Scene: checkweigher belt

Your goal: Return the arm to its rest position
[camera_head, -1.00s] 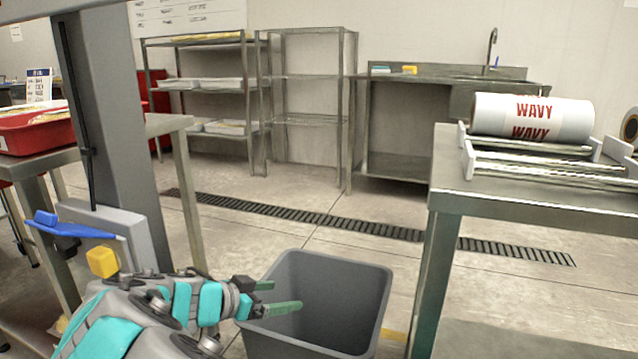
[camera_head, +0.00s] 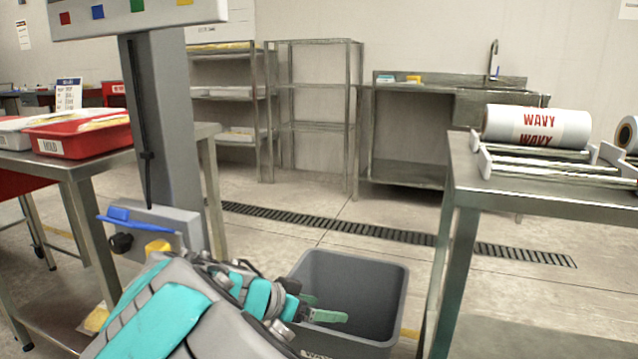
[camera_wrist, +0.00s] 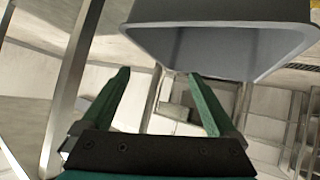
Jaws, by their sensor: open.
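My gripper (camera_head: 322,308) has green fingers and a teal and grey arm behind it. In the head view its fingers point right, over the near left part of a grey bin (camera_head: 385,272). In the wrist view the two fingers (camera_wrist: 160,75) stand wide apart with nothing between them. The bin (camera_wrist: 225,12) fills the top of the wrist view, its opening just beyond the fingertips. I cannot tell whether the fingers touch the bin.
A steel table (camera_head: 75,165) with a red tray (camera_head: 80,138) is at the left. A steel bench (camera_head: 540,200) with a WAVY roll (camera_head: 540,126) is at the right. Floor beyond the bin is clear.

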